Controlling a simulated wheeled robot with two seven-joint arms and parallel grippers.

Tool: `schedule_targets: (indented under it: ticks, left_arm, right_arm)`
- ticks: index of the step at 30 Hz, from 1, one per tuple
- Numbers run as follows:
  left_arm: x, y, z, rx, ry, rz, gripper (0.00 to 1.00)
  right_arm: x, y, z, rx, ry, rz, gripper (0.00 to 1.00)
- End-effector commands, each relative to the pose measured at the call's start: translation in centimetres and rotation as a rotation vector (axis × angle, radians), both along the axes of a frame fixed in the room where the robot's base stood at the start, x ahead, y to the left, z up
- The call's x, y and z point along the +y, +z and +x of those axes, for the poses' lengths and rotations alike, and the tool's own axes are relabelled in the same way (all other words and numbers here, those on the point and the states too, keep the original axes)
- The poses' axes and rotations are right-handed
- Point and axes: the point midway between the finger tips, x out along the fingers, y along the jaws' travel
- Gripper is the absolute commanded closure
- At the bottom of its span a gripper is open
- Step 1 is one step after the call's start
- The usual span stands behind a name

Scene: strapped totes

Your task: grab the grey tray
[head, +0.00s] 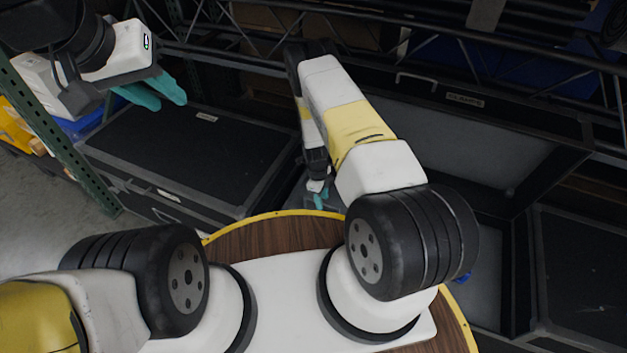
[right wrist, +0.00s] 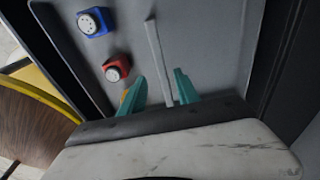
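A long, thin pale-grey strip (right wrist: 158,62) stands out from a flat grey surface in the right wrist view. It may be an edge of the grey tray, but I cannot tell. My right gripper (right wrist: 160,80) is open, with one teal finger on each side of the strip's lower end and gaps visible. In the head view, my right gripper (head: 320,190) is small and low beside the black case, partly hidden by my arm. My left gripper (head: 168,104) is open and empty at the upper left, above a closed black case (head: 190,150).
A blue item (right wrist: 95,22) and a red item (right wrist: 117,68) with round white faces lie on the grey surface (right wrist: 205,40), left of the fingers. A large open black case (head: 470,105) stands at the right. A green rack post (head: 50,125) rises at the left.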

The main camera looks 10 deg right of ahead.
Motion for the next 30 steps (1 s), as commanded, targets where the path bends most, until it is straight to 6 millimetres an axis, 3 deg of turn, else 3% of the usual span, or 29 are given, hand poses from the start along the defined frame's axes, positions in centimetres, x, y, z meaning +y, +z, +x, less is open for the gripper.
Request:
schedule_targets:
  ticks: [12,21,23,27,30]
  left_arm:
    - [0.0,0.0,0.0,0.0,0.0,0.0,0.71]
    - [0.0,0.0,0.0,0.0,0.0,0.0,0.71]
    - [0.0,0.0,0.0,0.0,0.0,0.0,0.71]
    - [0.0,0.0,0.0,0.0,0.0,0.0,0.71]
    - [0.0,0.0,0.0,0.0,0.0,0.0,0.71]
  right_arm:
    - [-0.4,-5.6,0.4,0.001,-0.001,0.0,0.62]
    - [-0.4,-6.2,0.4,-0.001,0.0,0.001,0.62]
    - [-0.4,-6.2,0.4,-0.001,0.0,0.001,0.7]
    - [-0.4,-6.2,0.4,-0.001,0.0,0.001,0.97]
    - [-0.4,-6.2,0.4,-0.001,0.0,0.001,1.0]
